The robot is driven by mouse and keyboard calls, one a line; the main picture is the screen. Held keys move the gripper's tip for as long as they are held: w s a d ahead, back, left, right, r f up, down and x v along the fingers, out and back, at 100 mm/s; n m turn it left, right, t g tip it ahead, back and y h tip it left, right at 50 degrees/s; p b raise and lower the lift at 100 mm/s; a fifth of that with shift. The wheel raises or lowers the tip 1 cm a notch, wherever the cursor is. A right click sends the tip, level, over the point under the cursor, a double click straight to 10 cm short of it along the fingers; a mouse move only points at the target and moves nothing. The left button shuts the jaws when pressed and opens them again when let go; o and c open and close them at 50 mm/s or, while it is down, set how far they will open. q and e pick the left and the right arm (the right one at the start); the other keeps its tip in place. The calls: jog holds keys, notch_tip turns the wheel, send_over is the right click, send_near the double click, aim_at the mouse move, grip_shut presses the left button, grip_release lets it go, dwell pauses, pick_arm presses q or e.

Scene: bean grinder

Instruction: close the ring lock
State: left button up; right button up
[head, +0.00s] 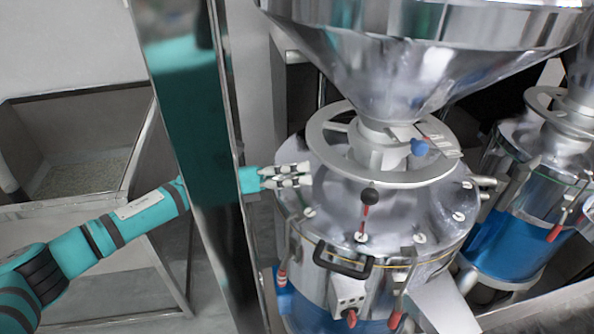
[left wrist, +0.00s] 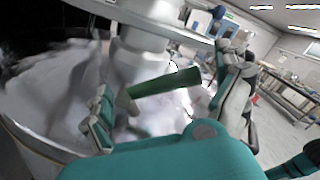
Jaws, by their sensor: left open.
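A flat metal ring (head: 325,150) circles the neck under the big hopper, on top of the shiny grinder drum (head: 400,225). I cannot tell for certain which part is the ring lock. My left gripper (head: 302,176) is open beside the ring's left edge, over the drum's lid; contact is unclear. In the left wrist view its fingers (left wrist: 170,105) are spread, with a dark green rod-like shape (left wrist: 165,83) between them that may be a reflection. My right gripper is not seen.
The steel hopper (head: 420,50) overhangs the drum. A vertical metal post (head: 235,140) stands in front of my left arm. A second grinder (head: 520,200) is at right. Red-tipped clamps (head: 282,275) and a black handle (head: 343,262) line the drum's front. A bin (head: 80,150) stands at left.

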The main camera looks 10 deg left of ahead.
pick_arm(q)
jog(key=shift+a, duration=0.1)
jog(key=v, duration=1.2)
jog(key=shift+c, duration=0.3)
